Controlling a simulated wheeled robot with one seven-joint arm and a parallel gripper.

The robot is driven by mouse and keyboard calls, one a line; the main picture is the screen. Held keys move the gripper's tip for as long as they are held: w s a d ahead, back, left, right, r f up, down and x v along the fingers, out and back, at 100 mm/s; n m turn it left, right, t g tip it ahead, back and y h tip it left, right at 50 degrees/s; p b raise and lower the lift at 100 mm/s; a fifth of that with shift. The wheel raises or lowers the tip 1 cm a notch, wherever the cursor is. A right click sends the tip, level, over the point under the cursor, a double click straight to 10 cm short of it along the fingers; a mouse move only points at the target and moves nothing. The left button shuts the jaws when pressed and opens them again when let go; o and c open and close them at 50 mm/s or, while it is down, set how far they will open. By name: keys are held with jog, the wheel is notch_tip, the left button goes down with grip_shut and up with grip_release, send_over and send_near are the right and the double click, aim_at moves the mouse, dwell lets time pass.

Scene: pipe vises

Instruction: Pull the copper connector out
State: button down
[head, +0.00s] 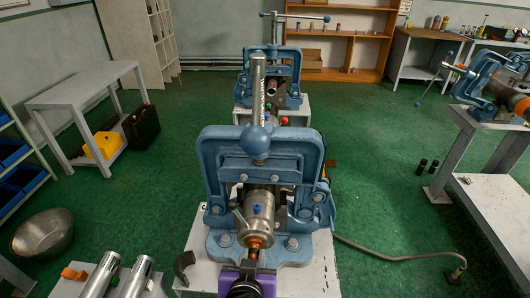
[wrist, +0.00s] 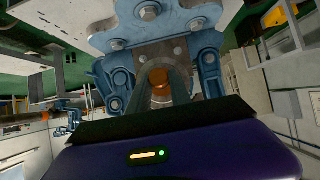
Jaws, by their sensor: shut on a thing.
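The copper connector (head: 254,242) is a small orange-brown piece at the front end of a grey metal pipe fitting (head: 259,212) clamped in the near blue pipe vise (head: 225,150). In the wrist view the copper connector (wrist: 160,82) shows in front of the round fitting opening, between the finger edges. My purple gripper (head: 252,268) is in front of the vise, in line with the pipe, and is shut on the connector. The fingertips are partly hidden in both views. I cannot tell how deep the connector sits in the fitting.
A metal bowl (head: 42,233) stands on the green floor. More blue vises stand behind (head: 270,75) and at the right (head: 490,85). A hose (head: 400,257) runs across the floor.

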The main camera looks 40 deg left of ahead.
jog(key=shift+s+d+p, duration=0.35)
jog(key=shift+s+d, duration=0.05)
jog(key=shift+s, duration=0.2)
dwell(0.4)
jog(key=shift+s+d+p, duration=0.4)
jog(key=shift+s+d, duration=0.2)
jog(key=shift+s, duration=0.4)
jog(key=shift+s+d+p, duration=0.35)
jog(key=shift+s+d, duration=0.25)
jog(key=shift+s, duration=0.35)
jog(key=r+p+v, duration=0.1)
jog(key=p+v, duration=0.4)
jog(key=v, duration=0.2)
jog(key=shift+w+a+r+p, duration=0.2)
jog(key=shift+w+a+p, duration=0.05)
jog(key=shift+w+p, duration=0.1)
